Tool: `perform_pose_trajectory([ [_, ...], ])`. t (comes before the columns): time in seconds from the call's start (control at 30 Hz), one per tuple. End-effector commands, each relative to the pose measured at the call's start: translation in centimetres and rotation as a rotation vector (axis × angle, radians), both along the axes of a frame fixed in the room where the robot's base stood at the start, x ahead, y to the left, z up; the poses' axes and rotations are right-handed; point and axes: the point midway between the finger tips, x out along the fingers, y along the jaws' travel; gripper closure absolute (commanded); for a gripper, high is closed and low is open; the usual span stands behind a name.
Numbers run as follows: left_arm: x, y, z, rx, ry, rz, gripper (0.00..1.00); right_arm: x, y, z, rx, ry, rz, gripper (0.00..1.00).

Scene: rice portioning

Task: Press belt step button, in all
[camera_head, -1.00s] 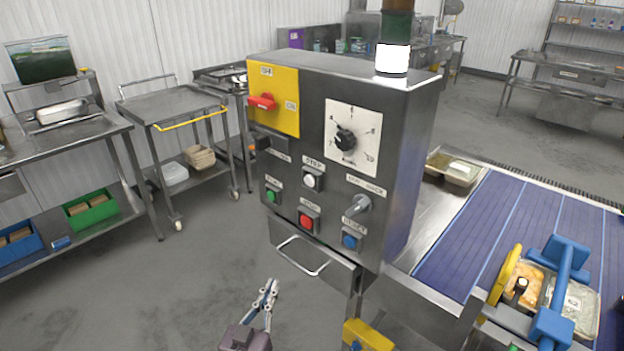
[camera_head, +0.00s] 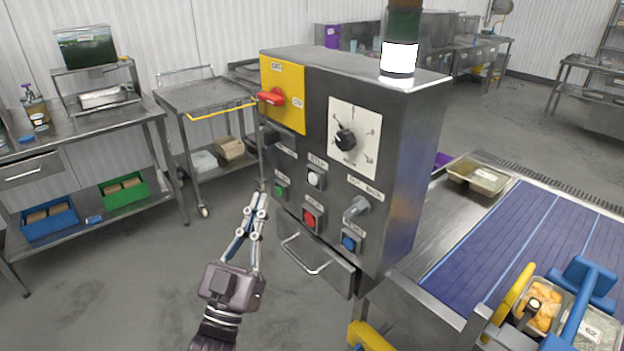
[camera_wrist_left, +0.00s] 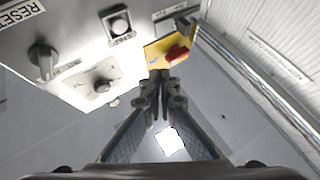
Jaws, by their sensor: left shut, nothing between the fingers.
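The control box (camera_head: 395,190) stands in the middle of the head view. Its front carries a white button (camera_head: 316,179) with a label above it that looks like STEP. Below are a green button (camera_head: 280,191), a red button (camera_head: 310,218) and a blue button (camera_head: 350,242). My left gripper (camera_head: 260,199) is shut and empty, its tips pointing up, in front of and left of the green button. I cannot tell if the tips touch the box. The left wrist view also shows the white button (camera_wrist_left: 119,26), up and left of the fingertips. My right gripper is not in view.
A red switch (camera_head: 271,97), a black dial (camera_head: 345,139) and a key-like switch (camera_head: 357,206) stick out of the box. A drawer handle (camera_head: 303,258) is below. The blue belt (camera_head: 500,240) with trays runs at right.

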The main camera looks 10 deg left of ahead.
Motion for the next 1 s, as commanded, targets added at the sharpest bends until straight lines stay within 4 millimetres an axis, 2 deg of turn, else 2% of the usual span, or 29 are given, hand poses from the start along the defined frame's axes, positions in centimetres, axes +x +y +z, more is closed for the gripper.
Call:
perform_pose_trajectory([
  [0.2,0.4,-0.3,-0.1,-0.001,0.001,0.000,1.00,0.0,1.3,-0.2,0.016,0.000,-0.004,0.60],
  [0.7,5.4,-4.2,-0.2,-0.003,0.000,-0.001,1.00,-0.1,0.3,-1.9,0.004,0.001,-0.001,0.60],
  [1.0,6.9,-5.4,-0.1,-0.001,0.002,-0.001,1.00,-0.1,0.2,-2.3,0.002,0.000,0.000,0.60],
])
